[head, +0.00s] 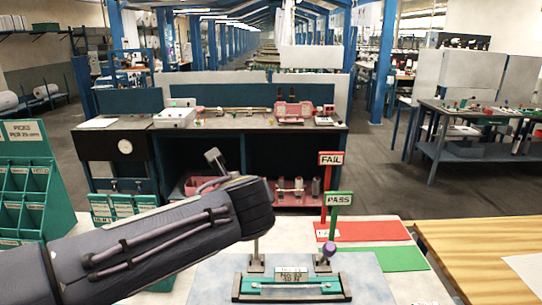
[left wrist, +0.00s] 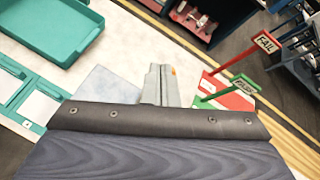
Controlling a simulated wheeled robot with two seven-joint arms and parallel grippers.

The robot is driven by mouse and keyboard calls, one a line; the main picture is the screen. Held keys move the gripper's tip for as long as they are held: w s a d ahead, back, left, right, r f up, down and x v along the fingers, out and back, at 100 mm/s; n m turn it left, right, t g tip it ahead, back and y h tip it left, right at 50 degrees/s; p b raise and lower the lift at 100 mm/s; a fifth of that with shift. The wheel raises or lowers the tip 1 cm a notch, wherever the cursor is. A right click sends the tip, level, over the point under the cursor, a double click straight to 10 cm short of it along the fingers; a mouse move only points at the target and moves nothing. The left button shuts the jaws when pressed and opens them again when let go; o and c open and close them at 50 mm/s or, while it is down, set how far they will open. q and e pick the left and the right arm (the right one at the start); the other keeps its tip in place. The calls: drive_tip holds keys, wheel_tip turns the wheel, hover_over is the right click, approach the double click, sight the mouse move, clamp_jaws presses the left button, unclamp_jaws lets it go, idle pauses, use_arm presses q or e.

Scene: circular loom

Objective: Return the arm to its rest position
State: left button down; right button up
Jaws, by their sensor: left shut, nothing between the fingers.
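My left arm (head: 150,245) reaches in from the left in the head view, over the near table, and its dark end hangs in front of the test fixture. My left gripper (left wrist: 160,70) shows in the left wrist view with its grey fingers shut and nothing between them. The teal test fixture (head: 338,290) stands on a pale blue mat, with two upright posts, a purple knob (head: 329,248) and a small label. My right gripper is in neither view.
A red FAIL sign (head: 331,158) and a green PASS sign (head: 339,198) stand behind the fixture, beside red (head: 380,231) and green (head: 400,259) mats. A green bin rack (head: 30,185) is at left; a teal tray (left wrist: 55,30) shows in the wrist view. A wooden table (head: 490,245) is at right.

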use_arm(q)
drive_tip(key=s+a+f+n+g+h, duration=0.1)
drive_tip(key=s+a+f+n+g, duration=0.1)
drive_tip(key=s+a+f+n, duration=0.35)
drive_tip(key=s+a+f+n+g, duration=0.3)
drive_tip(key=s+a+n, duration=0.35)
drive_tip(key=a, duration=0.25)
drive_tip(key=s+f+n+h, duration=0.2)
drive_tip(key=s+f+n, duration=0.2)
drive_tip(key=s+n, duration=0.4)
drive_tip(key=s+f+n+g+h, duration=0.1)
drive_tip(key=s+f+n+h, duration=0.2)
drive_tip(key=s+n, duration=0.6)
wheel_tip(320, 180, down, 2)
drive_tip(key=shift+d+f+n, duration=0.2)
drive_tip(key=shift+d+n, duration=0.15)
drive_tip(key=shift+n, duration=0.85)
